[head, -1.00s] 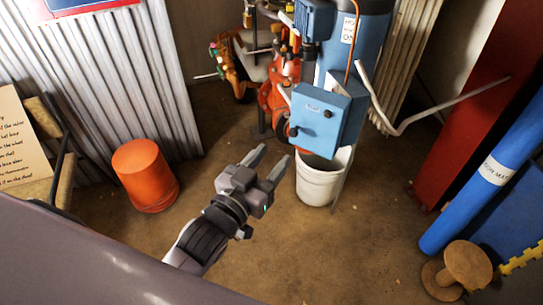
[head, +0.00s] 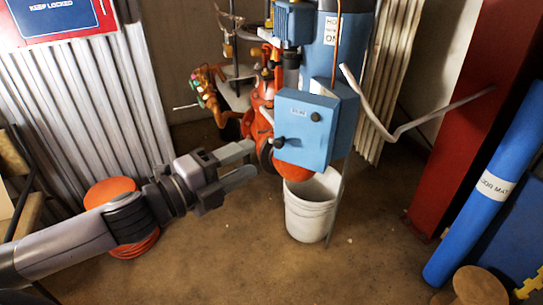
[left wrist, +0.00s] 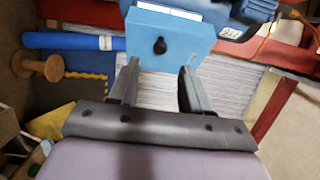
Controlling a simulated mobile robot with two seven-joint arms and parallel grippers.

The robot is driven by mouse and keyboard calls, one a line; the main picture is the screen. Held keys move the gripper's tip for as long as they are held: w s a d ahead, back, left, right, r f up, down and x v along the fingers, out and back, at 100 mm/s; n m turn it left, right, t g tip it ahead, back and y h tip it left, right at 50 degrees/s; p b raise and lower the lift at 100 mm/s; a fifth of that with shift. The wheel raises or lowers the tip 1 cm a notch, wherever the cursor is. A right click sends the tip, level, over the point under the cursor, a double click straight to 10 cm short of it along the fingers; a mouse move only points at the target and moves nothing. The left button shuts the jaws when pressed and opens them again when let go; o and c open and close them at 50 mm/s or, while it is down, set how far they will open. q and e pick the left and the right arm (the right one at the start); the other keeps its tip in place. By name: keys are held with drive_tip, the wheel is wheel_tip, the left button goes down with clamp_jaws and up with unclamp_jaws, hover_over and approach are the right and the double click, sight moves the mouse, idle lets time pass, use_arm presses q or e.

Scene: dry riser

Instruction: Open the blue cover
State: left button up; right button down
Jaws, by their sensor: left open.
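The blue cover (head: 300,140) is the flat front of a blue box on the machine. It looks shut, with a small label and two dark knobs, the lower one (head: 280,142) at its left side. My left gripper (head: 255,159) is open and empty just left of the cover, apart from it as far as I can tell. In the left wrist view the cover (left wrist: 190,42) lies beyond the open fingers (left wrist: 159,66), with one black knob (left wrist: 160,46) lined up between them. My right gripper is not in view.
A white bucket (head: 310,210) stands below the box. A bent grey bar (head: 385,130) sticks out at right. A blue roll (head: 490,180) leans at right. The middle floor is clear.

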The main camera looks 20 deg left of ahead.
sight(276, 145)
use_arm(q)
drive_tip(key=shift+p+x, duration=0.3)
drive_tip(key=shift+x, duration=3.25)
drive_tip(key=shift+a, duration=0.1)
clamp_jaws()
